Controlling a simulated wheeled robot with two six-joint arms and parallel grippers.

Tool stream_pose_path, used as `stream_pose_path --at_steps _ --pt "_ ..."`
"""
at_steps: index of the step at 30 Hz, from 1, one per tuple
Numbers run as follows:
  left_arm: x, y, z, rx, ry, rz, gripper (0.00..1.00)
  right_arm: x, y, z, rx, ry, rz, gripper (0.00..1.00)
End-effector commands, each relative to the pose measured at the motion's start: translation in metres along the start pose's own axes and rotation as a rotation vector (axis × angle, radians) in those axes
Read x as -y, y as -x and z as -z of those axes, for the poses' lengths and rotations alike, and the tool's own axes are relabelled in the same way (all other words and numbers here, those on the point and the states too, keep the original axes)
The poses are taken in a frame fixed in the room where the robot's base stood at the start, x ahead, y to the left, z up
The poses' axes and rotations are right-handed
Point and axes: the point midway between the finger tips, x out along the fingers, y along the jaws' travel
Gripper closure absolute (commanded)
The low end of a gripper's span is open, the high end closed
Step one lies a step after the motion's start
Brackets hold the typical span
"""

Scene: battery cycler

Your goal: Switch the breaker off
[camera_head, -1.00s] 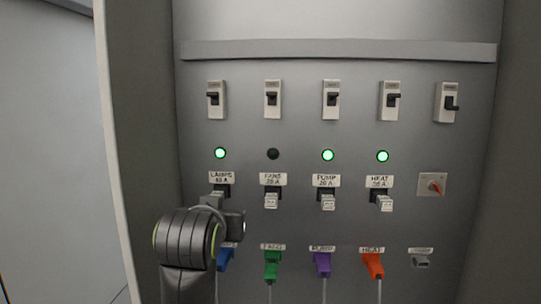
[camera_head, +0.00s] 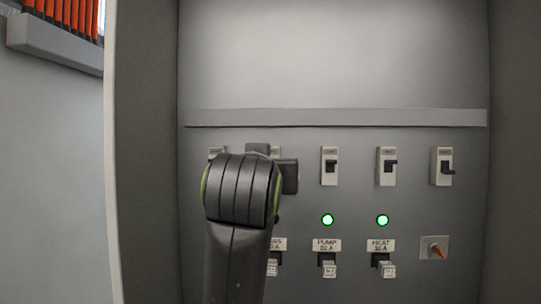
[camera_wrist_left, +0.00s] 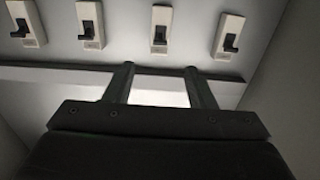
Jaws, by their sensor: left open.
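A row of white breakers with black levers runs across the grey panel. In the head view the PUMP breaker (camera_head: 330,166), the HEAT breaker (camera_head: 388,166) and the far-right breaker (camera_head: 442,167) are clear. My left arm hides most of the two left breakers. My left gripper (camera_head: 274,158) is up at the breaker row, its fingers mostly hidden there. In the left wrist view, which looks upside down, the gripper (camera_wrist_left: 158,75) is open and empty. Its fingers lie across the rail, either side of the line of the second breaker from the right (camera_wrist_left: 160,30); no contact shows.
A grey rail (camera_head: 350,118) runs above the breakers. Green lamps glow below PUMP (camera_head: 328,220) and HEAT (camera_head: 382,220). Grey plugs sit under the labels, and a red rotary switch (camera_head: 434,248) is at right. The cabinet's left wall (camera_head: 143,150) stands close to my left arm.

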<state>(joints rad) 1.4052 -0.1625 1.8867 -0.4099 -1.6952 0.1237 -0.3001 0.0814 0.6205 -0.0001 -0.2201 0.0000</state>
Motion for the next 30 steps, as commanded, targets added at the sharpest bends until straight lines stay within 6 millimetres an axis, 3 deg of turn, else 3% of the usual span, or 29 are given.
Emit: stream_pose_path --at_steps 1,9,15,21,30 --pt "0.001 -0.013 0.005 0.006 -0.001 0.004 0.50 -0.001 0.012 0.001 0.001 0.000 0.000 0.64" --pt "0.001 -0.070 0.004 0.006 -0.002 0.003 0.50 -0.004 0.041 0.004 0.001 0.000 0.000 0.64" --pt "0.000 -0.100 0.003 0.003 0.000 0.001 0.50 -0.005 0.055 0.005 0.001 0.000 0.000 0.64" --pt "0.000 -0.113 0.001 0.001 0.000 0.000 0.50 -0.005 0.060 0.006 0.001 0.000 0.000 0.64" --pt "0.000 -0.115 -0.001 0.000 0.001 0.000 0.50 -0.005 0.060 0.006 0.001 0.000 0.001 0.64"
